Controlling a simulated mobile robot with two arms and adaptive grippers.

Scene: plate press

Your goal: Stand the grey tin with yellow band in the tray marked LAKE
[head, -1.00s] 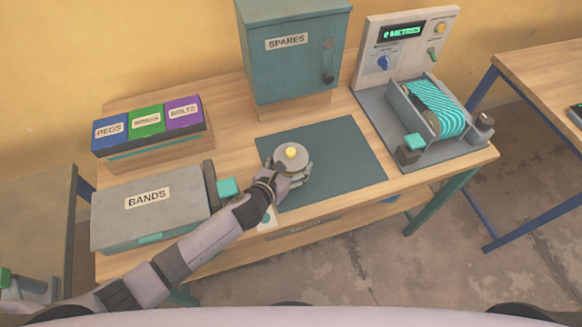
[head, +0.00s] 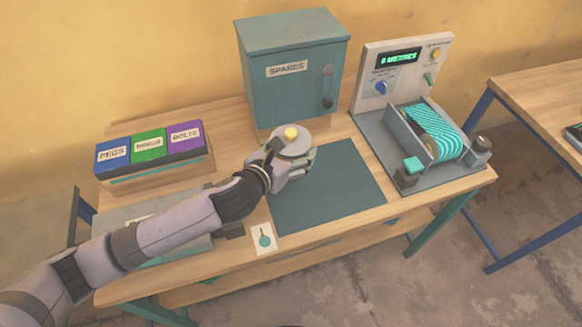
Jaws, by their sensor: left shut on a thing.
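My left gripper (head: 292,160) is shut on a round grey tin (head: 287,143) with a yellow knob on its top. It holds the tin up over the back left part of the dark mat, in front of the SPARES cabinet. The gripper hides most of the tin's side, so I cannot make out a yellow band. I see no tray marked LAKE in this view. My right gripper is not in view.
The dark mat (head: 330,195) is otherwise bare. The SPARES cabinet (head: 290,70) stands behind it, PEGS, RINGS and BOLTS bins (head: 150,150) at left, a machine with a teal roll (head: 435,130) at right. A card (head: 264,238) lies at the front edge. Another table (head: 535,85) stands far right.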

